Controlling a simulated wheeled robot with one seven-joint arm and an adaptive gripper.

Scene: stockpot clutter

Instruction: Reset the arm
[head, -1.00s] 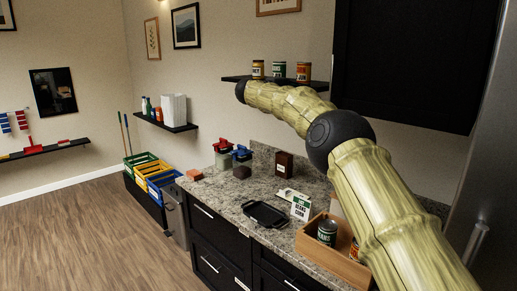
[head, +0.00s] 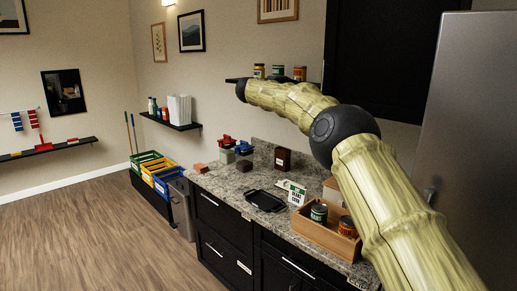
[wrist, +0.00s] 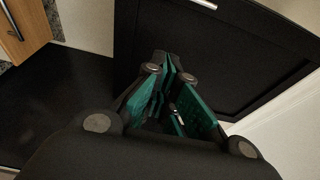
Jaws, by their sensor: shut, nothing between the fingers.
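My arm (head: 370,165) reaches from the lower right of the head view up and left across the counter, in front of the wall shelf with cans. Its far end is a dark joint, and my gripper does not show in that view. In the wrist view my gripper (wrist: 168,75) shows dark fingers with teal pads. The fingers are shut and hold nothing. A black panel (wrist: 220,60) with a pale handle lies beyond them.
Cans stand on the wall shelf (head: 232,80). A grey fridge (head: 470,120) stands at right. Open floor (head: 90,240) lies at left.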

